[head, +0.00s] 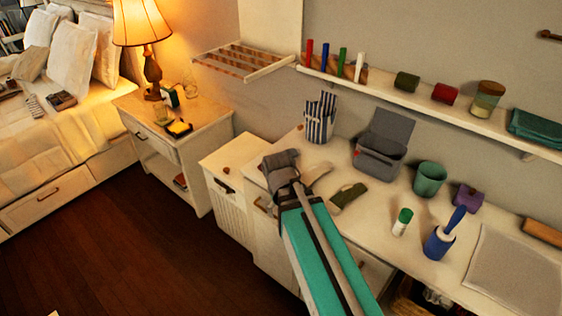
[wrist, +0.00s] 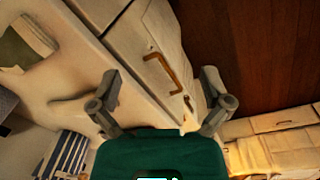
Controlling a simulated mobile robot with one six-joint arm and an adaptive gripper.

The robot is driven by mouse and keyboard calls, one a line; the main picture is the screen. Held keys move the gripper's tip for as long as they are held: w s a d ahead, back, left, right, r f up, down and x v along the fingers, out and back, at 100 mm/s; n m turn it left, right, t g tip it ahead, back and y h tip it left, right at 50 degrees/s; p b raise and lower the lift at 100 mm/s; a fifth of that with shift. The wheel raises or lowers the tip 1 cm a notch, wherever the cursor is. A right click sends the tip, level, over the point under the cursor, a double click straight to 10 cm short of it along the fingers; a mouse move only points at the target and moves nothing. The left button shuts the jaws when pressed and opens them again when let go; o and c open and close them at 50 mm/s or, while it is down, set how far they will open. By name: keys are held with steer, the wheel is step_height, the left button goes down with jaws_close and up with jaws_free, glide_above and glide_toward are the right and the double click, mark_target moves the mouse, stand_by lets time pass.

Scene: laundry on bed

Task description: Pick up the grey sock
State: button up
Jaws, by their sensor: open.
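A pale grey-beige, sock-like cloth (head: 319,178) lies on the white dresser top, just right of my gripper in the head view. I cannot tell for certain that it is the grey sock, and my gripper partly hides it. My gripper (head: 281,168) is over the dresser's front edge. In the wrist view my gripper (wrist: 161,84) has its two fingers spread wide with nothing between them. Below the fingers are the dresser front and a drawer handle (wrist: 161,72).
A dark green folded cloth (head: 348,196), a grey open box (head: 378,166) and a striped bag (head: 319,122) are close by on the dresser. A shelf (head: 430,108) overhangs the back.

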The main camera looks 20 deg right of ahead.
steer(key=w+a+n+t+h+b, duration=0.3)
steer(key=w+a+n+h+b, duration=0.2)
steer(key=w+n, duration=0.5)
steer(key=w+a+n+t+h+b, duration=0.3)
steer(key=w+a+n+h+b, duration=0.2)
steer(key=w+n, duration=0.6)
steer(key=shift+w+a+f+n+h+b, duration=0.35)
steer(key=shift+w+h+b, duration=0.25)
steer(key=shift+w+b, duration=0.25)
steer(key=shift+d+f, duration=0.15)
steer(key=shift+b+x, duration=1.65)
steer(key=shift+x, duration=2.6)
steer(key=shift+b+x, duration=1.05)
steer(key=shift+x, duration=1.55)
steer(key=shift+s+f, duration=0.1)
